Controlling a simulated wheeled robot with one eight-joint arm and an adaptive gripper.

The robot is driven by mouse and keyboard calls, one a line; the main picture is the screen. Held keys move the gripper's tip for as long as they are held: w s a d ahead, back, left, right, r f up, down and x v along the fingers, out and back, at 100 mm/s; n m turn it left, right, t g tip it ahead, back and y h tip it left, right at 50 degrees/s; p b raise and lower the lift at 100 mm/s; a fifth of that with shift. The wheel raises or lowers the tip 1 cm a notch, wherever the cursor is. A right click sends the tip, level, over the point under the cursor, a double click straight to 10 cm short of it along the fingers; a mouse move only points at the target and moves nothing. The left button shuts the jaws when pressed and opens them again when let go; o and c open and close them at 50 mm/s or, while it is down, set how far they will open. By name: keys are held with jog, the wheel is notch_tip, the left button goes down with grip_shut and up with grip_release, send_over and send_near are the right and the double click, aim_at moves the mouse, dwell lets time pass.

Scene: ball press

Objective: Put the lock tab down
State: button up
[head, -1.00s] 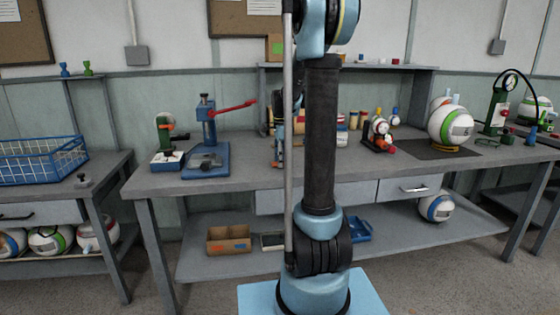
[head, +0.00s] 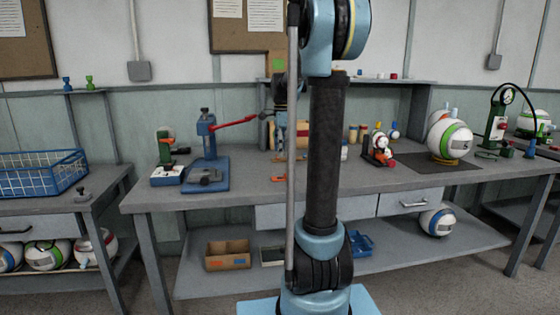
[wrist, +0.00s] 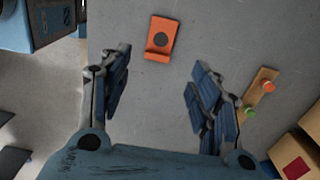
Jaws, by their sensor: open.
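The lock tab, an orange plate with a dark round spot (wrist: 161,36), lies on the grey bench top in the wrist view. My gripper (wrist: 161,62) is open, with its two blue fingers spread apart on either side below the tab. Nothing is held between them. In the head view my gripper (head: 281,140) points down over the bench, partly hidden behind my arm. A small orange piece, seemingly the tab (head: 278,178), shows on the bench below it.
A blue press with a red lever (head: 207,160) stands at left. A wooden strip with orange and green pegs (wrist: 259,92) and cardboard boxes (wrist: 298,150) are right of my gripper in the wrist view. Bare bench surrounds the tab.

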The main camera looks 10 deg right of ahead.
jog(key=s+f+n+t, duration=0.15)
jog(key=s+n, duration=0.35)
jog(key=s, duration=0.5)
jog(key=s+f+n+g, duration=0.1)
jog(key=s+f+n, duration=0.25)
jog(key=s, duration=0.65)
jog(key=s+a+f+n+t, duration=0.1)
jog(key=s+f+n, duration=0.8)
jog(key=s+f, duration=0.3)
jog(key=s, duration=0.2)
jog(key=shift+s+a+f+n+t, duration=0.15)
jog(key=shift+s+f+n+t, duration=0.15)
jog(key=shift+f+n+t, duration=0.05)
